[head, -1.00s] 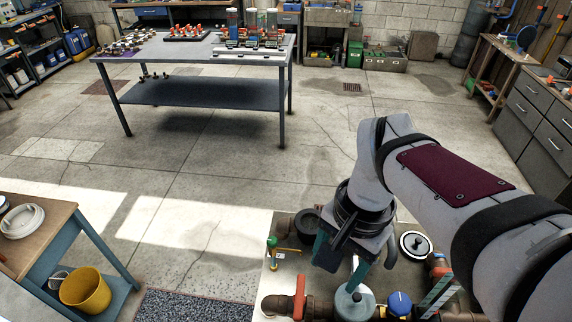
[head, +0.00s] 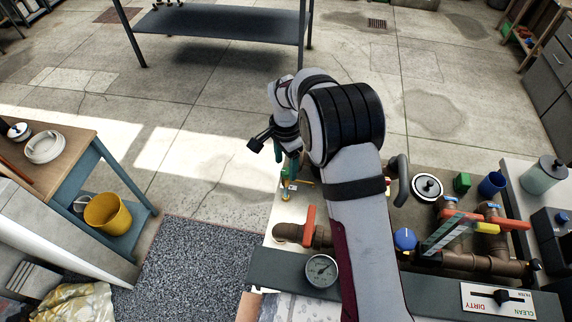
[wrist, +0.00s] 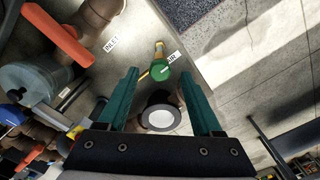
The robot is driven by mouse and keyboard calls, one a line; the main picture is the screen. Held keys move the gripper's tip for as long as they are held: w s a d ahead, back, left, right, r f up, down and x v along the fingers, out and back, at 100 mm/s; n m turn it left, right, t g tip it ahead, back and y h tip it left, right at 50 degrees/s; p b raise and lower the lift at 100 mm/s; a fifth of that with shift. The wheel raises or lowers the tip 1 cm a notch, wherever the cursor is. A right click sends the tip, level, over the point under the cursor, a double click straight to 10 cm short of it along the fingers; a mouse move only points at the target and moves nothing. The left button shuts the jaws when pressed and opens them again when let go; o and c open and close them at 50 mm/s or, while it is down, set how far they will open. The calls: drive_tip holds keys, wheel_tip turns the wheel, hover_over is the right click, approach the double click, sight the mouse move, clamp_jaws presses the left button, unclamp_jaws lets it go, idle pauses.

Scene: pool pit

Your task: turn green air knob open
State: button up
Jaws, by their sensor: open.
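The green air knob (wrist: 160,71) shows in the wrist view beside a small AIR label, with a brass stem and a yellow bar by it. In the head view the green knob (head: 285,173) is at the far left edge of the bench, partly hidden by my gripper. My gripper (head: 286,158) hangs just above the knob there. In the wrist view my gripper's teal fingers (wrist: 159,76) are apart and empty, with the knob framed between the tips. I cannot tell how much height separates them or whether they touch.
A red-handled valve (head: 309,228) on brown pipe and a pressure gauge (head: 321,270) stand nearby. A blue knob (head: 405,239) is farther right. Open floor (head: 200,185) lies left of the bench.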

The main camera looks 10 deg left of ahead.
drive_tip(key=shift+f, duration=0.85)
clamp_jaws()
